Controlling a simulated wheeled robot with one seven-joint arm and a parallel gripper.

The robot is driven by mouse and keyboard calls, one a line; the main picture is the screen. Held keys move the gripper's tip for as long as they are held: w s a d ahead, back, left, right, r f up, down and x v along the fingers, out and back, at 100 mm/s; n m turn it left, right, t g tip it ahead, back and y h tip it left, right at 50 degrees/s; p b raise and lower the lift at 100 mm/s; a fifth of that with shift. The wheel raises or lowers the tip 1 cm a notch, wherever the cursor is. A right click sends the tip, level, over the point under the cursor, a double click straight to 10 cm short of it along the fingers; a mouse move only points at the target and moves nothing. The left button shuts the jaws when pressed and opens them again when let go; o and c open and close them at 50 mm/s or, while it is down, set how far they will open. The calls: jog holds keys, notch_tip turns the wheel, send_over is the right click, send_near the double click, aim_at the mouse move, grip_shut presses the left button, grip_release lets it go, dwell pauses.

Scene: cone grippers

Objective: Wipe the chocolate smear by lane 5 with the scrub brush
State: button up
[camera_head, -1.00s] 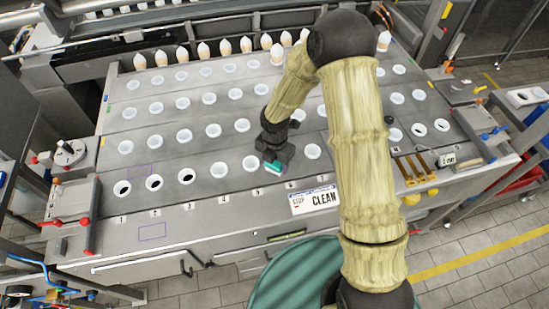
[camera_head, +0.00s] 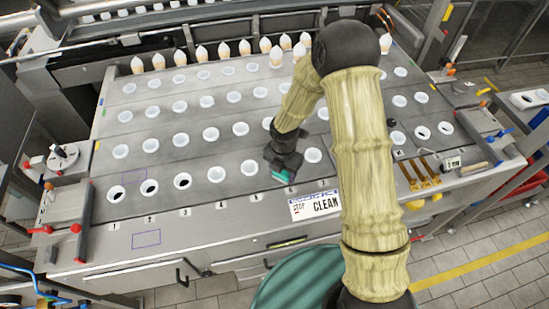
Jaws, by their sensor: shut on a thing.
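My gripper (camera_head: 283,163) is shut on the scrub brush and points down over the front part of the steel table (camera_head: 205,238). The scrub brush (camera_head: 281,176) shows as a small teal block below the fingers, at or just above the surface. It is to the right of and behind the lane 5 label (camera_head: 254,198), close to the lane 6 label (camera_head: 291,190). I cannot make out a chocolate smear; the brush and gripper cover part of the surface there.
White-rimmed holes, such as the lane 5 front one (camera_head: 250,167), fill the table in rows. A CLEAN sign (camera_head: 315,205) lies in front of the brush. Brass levers (camera_head: 425,170) are at the right. Cones (camera_head: 245,47) stand along the back. The left front strip is clear.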

jog(key=shift+s+a, duration=0.2)
jog(key=shift+a, duration=0.4)
jog(key=shift+s+a, duration=0.2)
jog(key=shift+a, duration=0.4)
jog(key=shift+a+r+p, duration=0.1)
jog(key=shift+r+p, duration=0.25)
jog(key=shift+p, duration=0.15)
notch_tip(320, 180, up, 4)
jog(key=shift+s+f+p, duration=0.1)
jog(key=shift+f+p, duration=0.15)
jog(key=shift+p, duration=0.8)
notch_tip(320, 180, up, 2)
jog(key=shift+r+p, duration=0.1)
jog(key=shift+p, duration=0.85)
jog(key=shift+r+p, duration=0.85)
jog(key=shift+r, duration=0.1)
